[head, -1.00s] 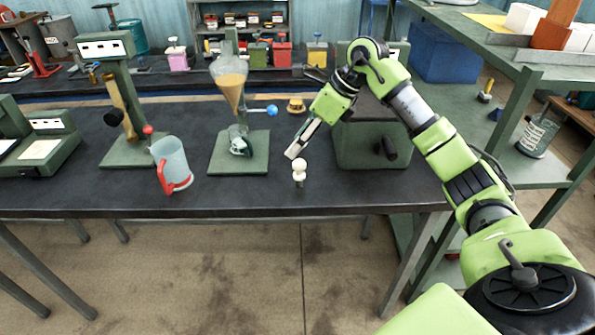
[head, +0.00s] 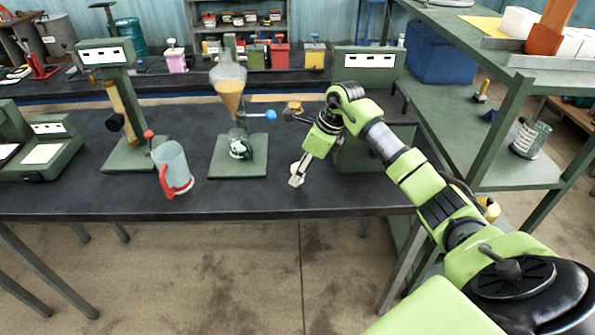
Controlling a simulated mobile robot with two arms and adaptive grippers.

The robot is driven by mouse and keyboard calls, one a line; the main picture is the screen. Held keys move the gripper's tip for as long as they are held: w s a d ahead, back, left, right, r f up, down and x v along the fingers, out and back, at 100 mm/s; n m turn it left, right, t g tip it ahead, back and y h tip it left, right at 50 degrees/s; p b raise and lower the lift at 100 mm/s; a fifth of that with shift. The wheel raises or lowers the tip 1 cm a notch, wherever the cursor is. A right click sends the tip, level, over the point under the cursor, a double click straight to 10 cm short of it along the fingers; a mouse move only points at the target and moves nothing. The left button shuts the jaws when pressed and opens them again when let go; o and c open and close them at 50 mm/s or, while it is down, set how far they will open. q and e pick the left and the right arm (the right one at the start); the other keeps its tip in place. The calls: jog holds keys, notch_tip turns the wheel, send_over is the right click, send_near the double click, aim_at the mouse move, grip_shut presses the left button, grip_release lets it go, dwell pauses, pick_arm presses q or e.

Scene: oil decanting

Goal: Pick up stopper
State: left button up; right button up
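The stopper (head: 294,168), a small white rounded piece, is near the front edge of the dark table. Only a bit of it shows, because my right gripper covers most of it. My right gripper (head: 297,178) points down at the stopper, with its fingertips close to the table top. The fingers overlap the stopper in the picture, and I cannot tell whether they are closed on it. My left gripper is not in view.
A clear jug (head: 172,164) with a red handle stands left on the table (head: 90,200). A glass funnel (head: 229,85) with amber liquid is on a green stand behind it. A green machine (head: 362,150) stands right behind my gripper.

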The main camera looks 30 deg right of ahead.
jog(key=shift+x, duration=1.3)
grip_shut()
jog(key=shift+r, duration=0.15)
